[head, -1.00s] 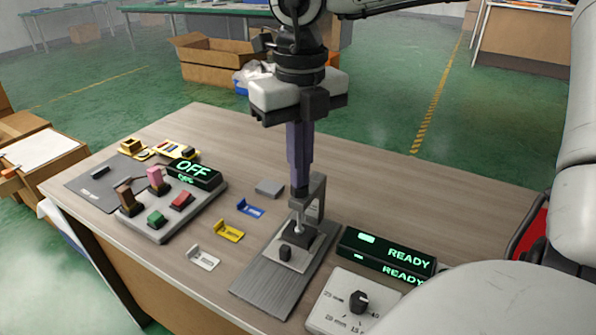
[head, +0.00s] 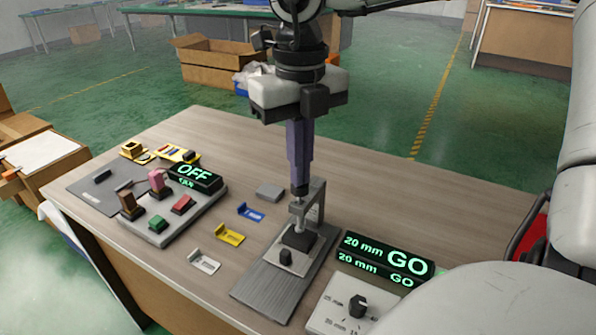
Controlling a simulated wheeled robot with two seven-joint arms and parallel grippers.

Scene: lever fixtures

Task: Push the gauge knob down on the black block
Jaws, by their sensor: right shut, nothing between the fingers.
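The gauge stand (head: 270,287) is a grey metal plate with an upright bracket (head: 317,203) near the middle of the table. A black block (head: 299,240) sits on it under the thin gauge spindle (head: 299,222), whose tip appears to meet the block's top. My right gripper (head: 300,188) points straight down, shut and empty, its fingertips at the top of the gauge where the knob is hidden. A small dark knob (head: 285,257) stands in front of the block. The display (head: 385,262) reads "20 mm GO". My left gripper is not in view.
A panel with levers and buttons (head: 160,225) and an "OFF" display (head: 196,178) stands at left. Blue, yellow and white pieces (head: 229,235) lie between it and the gauge. A dial box (head: 340,303) is at the front right. The table's back right is clear.

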